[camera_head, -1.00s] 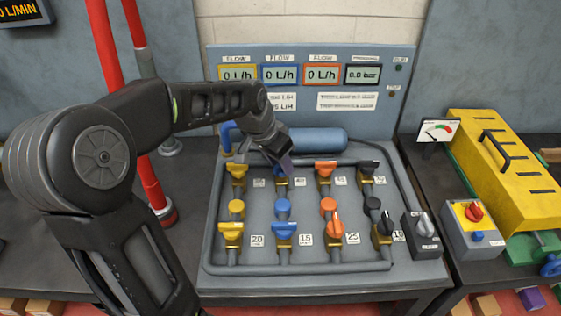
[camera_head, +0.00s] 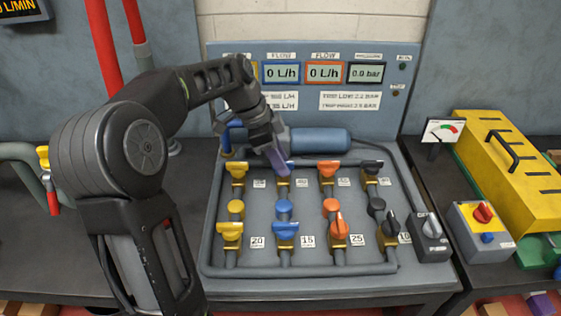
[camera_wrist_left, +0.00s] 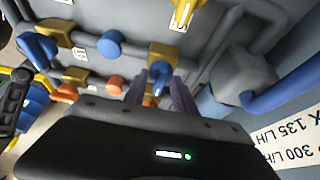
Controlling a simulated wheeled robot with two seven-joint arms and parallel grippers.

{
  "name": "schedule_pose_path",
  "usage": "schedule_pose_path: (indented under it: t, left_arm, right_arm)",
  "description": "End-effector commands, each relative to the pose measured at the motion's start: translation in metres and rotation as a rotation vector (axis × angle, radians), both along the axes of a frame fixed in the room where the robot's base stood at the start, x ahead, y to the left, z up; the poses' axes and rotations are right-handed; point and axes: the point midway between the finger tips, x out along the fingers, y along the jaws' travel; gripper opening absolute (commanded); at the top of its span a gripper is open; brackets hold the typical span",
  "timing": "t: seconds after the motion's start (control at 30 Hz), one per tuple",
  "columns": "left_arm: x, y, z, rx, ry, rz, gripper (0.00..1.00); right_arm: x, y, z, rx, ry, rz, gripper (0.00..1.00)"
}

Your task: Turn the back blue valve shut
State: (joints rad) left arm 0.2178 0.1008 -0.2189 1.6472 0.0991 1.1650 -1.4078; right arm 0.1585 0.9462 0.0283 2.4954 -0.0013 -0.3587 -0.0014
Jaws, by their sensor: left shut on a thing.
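The back blue valve (camera_head: 290,165) is in the rear row of the pipe rig, between the back yellow valve (camera_head: 238,172) and the back orange valve (camera_head: 327,171). My left gripper (camera_head: 278,164) comes down on it from the upper left and is shut on its blue handle, covering most of it. In the left wrist view, the blue handle (camera_wrist_left: 158,76) shows between the purple-grey fingers, above a brass body. The handle's exact angle is hard to tell. My right gripper is not in view.
The front blue valve (camera_head: 285,231) and other coloured valves stand close by on the pipes. A blue cylinder (camera_head: 320,141) lies behind the rear row. The display panel (camera_head: 405,115) rises at the back. A switch box (camera_head: 429,240) stands right of the pipes.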

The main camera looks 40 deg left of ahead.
Motion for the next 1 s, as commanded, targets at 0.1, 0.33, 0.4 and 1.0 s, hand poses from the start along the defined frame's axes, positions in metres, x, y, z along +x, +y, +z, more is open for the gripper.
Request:
schedule_pose_path:
  t: [0.1, 0.33, 0.4, 1.0]
  left_arm:
    - [0.0000, 0.0007, -0.0005, 0.001, 0.001, -0.023, 0.00]
    - [-0.0002, 0.0006, -0.0005, 0.002, 0.001, -0.034, 0.00]
    - [-0.0003, 0.0006, -0.0005, 0.002, 0.001, -0.034, 0.00]
    - [-0.0001, 0.0003, -0.0002, 0.000, 0.001, -0.033, 0.54]
  right_arm:
    - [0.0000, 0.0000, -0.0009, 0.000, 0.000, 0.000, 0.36]
    - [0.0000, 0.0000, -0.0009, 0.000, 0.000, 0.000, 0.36]
    - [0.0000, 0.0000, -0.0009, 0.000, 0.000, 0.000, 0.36]
    - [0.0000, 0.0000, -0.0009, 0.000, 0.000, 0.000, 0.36]
